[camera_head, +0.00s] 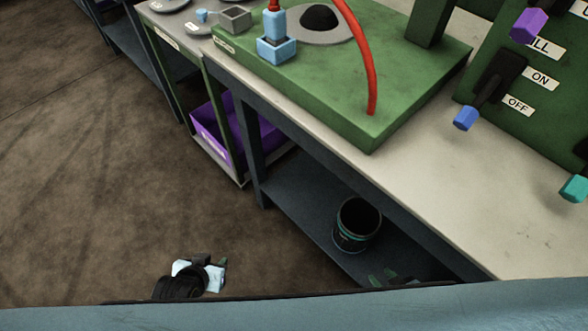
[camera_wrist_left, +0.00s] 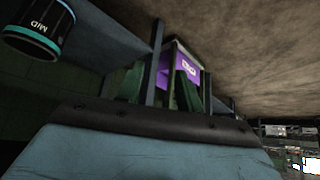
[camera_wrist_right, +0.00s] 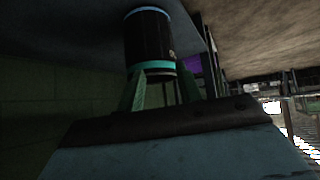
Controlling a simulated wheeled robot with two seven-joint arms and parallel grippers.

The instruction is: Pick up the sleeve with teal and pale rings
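The sleeve (camera_head: 352,240) is a black hollow cylinder with a teal ring and a pale ring. It stands on the lower shelf under the bench, its dark mouth facing up. It also shows in the left wrist view (camera_wrist_left: 38,30), at the upper left with a MID label, and in the right wrist view (camera_wrist_right: 149,40). My right gripper (camera_wrist_right: 162,82) is open, its green fingers pointing at the sleeve, which appears just beyond the tips. In the head view its fingers (camera_head: 383,277) are partly hidden. My left gripper (camera_wrist_left: 160,78) is open and empty, left of the shelf (camera_head: 222,262).
The lower shelf (camera_head: 300,205) lies beneath the pale worktop (camera_head: 450,200), whose edge overhangs it. A bench leg (camera_head: 250,155) stands left of the sleeve. A purple bin (camera_head: 208,135) sits on a neighbouring low shelf. The floor (camera_head: 90,210) at left is clear.

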